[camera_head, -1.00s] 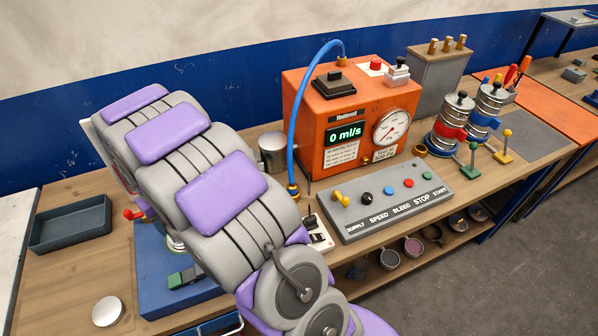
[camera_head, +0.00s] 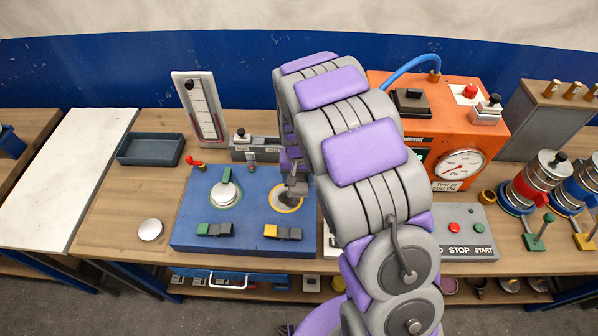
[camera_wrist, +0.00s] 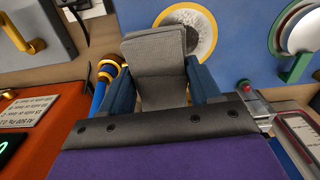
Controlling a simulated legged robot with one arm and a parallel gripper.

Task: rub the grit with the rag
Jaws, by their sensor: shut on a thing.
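A grey folded rag (camera_wrist: 155,60) is held between the two dark blue fingers of my gripper (camera_wrist: 165,85) in the wrist view. In the head view my gripper (camera_head: 294,180) is partly hidden by my arm, over the right part of the blue panel box (camera_head: 245,215). A round port with a yellow ring (camera_head: 287,209) lies there, partly covered by the gripper and rag. In the wrist view the ring (camera_wrist: 213,42) surrounds a pale speckled face (camera_wrist: 190,20), which may be the grit. The rag overlaps its lower edge in the picture; contact cannot be told.
A round metal cap with a green handle (camera_head: 225,193) sits left of the ring. A dark tray (camera_head: 150,149), a silver disc (camera_head: 149,230) and a white gauge stand (camera_head: 200,110) are further left. The orange machine (camera_head: 450,140) stands right of my arm.

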